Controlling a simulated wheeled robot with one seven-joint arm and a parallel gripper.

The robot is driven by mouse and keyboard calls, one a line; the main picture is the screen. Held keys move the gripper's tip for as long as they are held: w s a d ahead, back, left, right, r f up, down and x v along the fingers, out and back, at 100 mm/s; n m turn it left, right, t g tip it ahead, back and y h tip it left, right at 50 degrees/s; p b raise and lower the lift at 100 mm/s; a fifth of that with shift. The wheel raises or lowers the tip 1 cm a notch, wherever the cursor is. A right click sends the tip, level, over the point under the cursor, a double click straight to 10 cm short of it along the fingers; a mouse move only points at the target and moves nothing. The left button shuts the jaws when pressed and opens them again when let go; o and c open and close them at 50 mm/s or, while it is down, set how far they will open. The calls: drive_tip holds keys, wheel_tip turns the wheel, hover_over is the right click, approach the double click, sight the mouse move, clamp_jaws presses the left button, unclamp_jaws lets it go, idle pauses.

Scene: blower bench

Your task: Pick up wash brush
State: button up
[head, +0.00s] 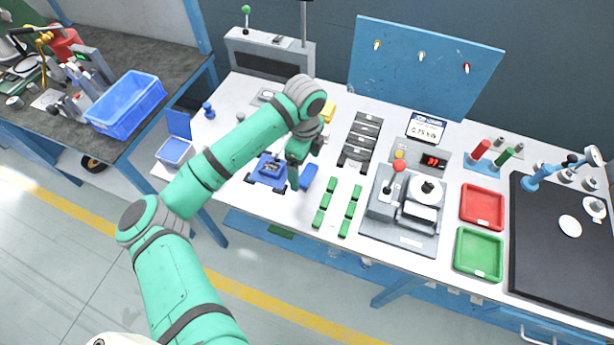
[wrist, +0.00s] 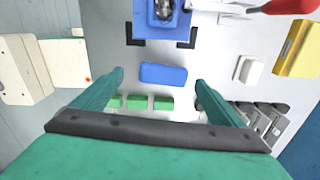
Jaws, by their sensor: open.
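A small blue block (wrist: 163,75) lies flat on the light bench top; it is the likely wash brush, but no bristles show. It also shows in the head view (head: 309,177), just right of my gripper (head: 294,172). In the wrist view, my open gripper (wrist: 159,78) has one fingertip to each side of the block, with clear gaps. The jaws are empty. In the head view my arm covers part of the bench behind the gripper.
A blue fixture (head: 266,172) stands close left of the block, and several green blocks (head: 324,195) lie to its right. A white block (wrist: 248,70), a red-handled tool (wrist: 290,6) and a yellow box (wrist: 298,50) are nearby. A grey machine (head: 405,215) stands farther right.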

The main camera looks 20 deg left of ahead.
sight(308, 174)
drive_tip(key=shift+w+d+f, duration=0.15)
drive_tip(key=shift+w+f, duration=0.05)
drive_tip(key=shift+f, duration=1.1)
drive_tip(key=shift+w+d+f, duration=0.1)
drive_tip(key=shift+w+f, duration=0.05)
drive_tip(key=shift+f, duration=1.15)
drive_tip(key=shift+w, duration=0.15)
drive_tip(key=c, duration=1.2)
drive_tip(key=shift+o, duration=0.2)
drive_tip(key=shift+a, duration=0.2)
drive_tip(key=shift+d+r, duration=0.15)
drive_tip(key=shift+d, duration=0.1)
drive_tip(key=shift+r, duration=0.55)
drive_tip(key=s+d+r, duration=0.2)
drive_tip(key=s+r, duration=0.9)
drive_tip(key=s, duration=0.3)
drive_tip(key=shift+d+r, duration=0.15)
drive_tip(key=shift+r, duration=0.2)
